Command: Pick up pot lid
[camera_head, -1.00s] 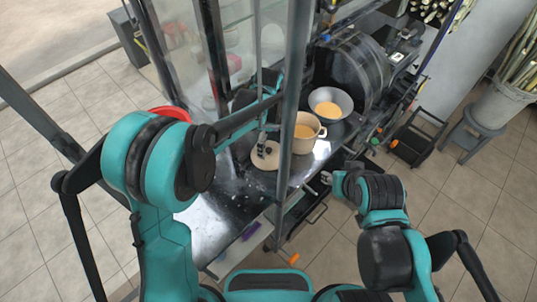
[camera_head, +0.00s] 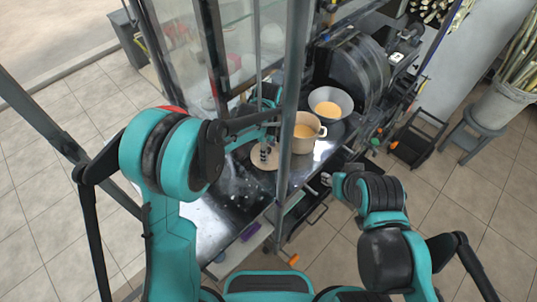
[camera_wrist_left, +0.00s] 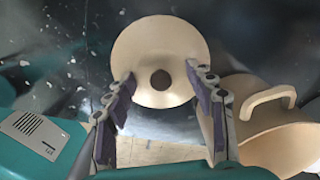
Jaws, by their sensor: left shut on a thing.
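The pot lid (camera_head: 258,163) is a round beige disc on the dark metal counter, left of the beige pot (camera_head: 303,145). Whether the lid is off the counter I cannot tell. My right gripper (camera_head: 327,178) is mostly hidden by its own arm, right of the counter and away from the lid.
The pot holds orange-yellow contents and stands close beside the lid. A grey bowl (camera_head: 345,100) with similar contents is behind it. A dark upright post (camera_head: 292,90) crosses in front of the counter. The near part of the counter (camera_head: 205,215) is clear.

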